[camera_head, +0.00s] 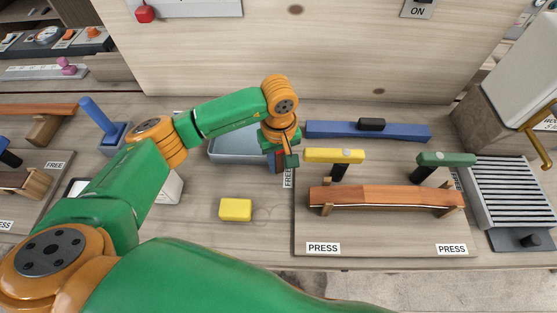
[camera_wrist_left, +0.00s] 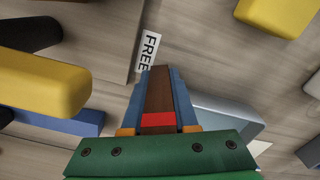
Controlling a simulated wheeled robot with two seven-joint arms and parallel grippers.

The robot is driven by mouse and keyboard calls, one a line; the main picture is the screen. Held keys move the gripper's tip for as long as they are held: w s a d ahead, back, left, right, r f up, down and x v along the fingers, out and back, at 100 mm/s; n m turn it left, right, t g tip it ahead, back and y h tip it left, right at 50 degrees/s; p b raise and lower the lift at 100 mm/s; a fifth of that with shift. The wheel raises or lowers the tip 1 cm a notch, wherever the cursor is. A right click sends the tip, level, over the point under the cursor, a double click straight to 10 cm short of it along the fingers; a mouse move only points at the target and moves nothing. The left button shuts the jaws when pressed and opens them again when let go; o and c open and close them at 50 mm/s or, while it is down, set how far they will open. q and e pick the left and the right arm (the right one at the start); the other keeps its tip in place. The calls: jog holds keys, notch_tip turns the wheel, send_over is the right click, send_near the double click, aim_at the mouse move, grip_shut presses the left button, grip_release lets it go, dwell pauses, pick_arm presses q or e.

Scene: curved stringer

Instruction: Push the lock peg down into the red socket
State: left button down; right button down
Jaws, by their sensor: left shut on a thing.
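My left gripper (camera_head: 283,162) hangs at the left edge of the wooden board, beside the FREE label. In the left wrist view its two blue fingers (camera_wrist_left: 158,98) are shut on a brown peg with a red patch (camera_wrist_left: 158,88), which I take to be the lock peg. The peg's far end points towards the FREE label (camera_wrist_left: 149,48); whether it touches anything there I cannot tell. In the head view the peg is small and mostly hidden by the gripper. I cannot make out the red socket in either view. My right gripper is not in view.
The board (camera_head: 395,240) carries a curved brown stringer (camera_head: 385,197), with a yellow-topped clamp (camera_head: 333,156) and a green-topped clamp (camera_head: 446,159) behind it. A yellow block (camera_head: 235,209) lies left of the board. A grey tray (camera_head: 228,151) and a blue bar (camera_head: 340,130) sit behind.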

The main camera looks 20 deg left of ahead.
pick_arm(q)
jog(key=r, duration=0.3)
jog(key=shift+s+b, duration=0.25)
jog(key=shift+b, duration=0.1)
jog(key=s+d+r+b, duration=0.25)
jog(key=s+r, duration=0.65)
jog(key=s, duration=0.5)
jog(key=m+p, duration=0.2)
jog(key=m, duration=0.3)
send_over(254, 171)
jog(key=f, duration=0.8)
jog(key=shift+s+d+f, duration=0.15)
jog(key=shift+s+f, duration=0.05)
jog(key=shift+f, duration=0.15)
jog(key=f, duration=0.1)
jog(key=f+p, duration=0.1)
jog(key=f, duration=0.1)
jog(key=shift+w+f, duration=0.25)
jog(key=shift+f, duration=0.2)
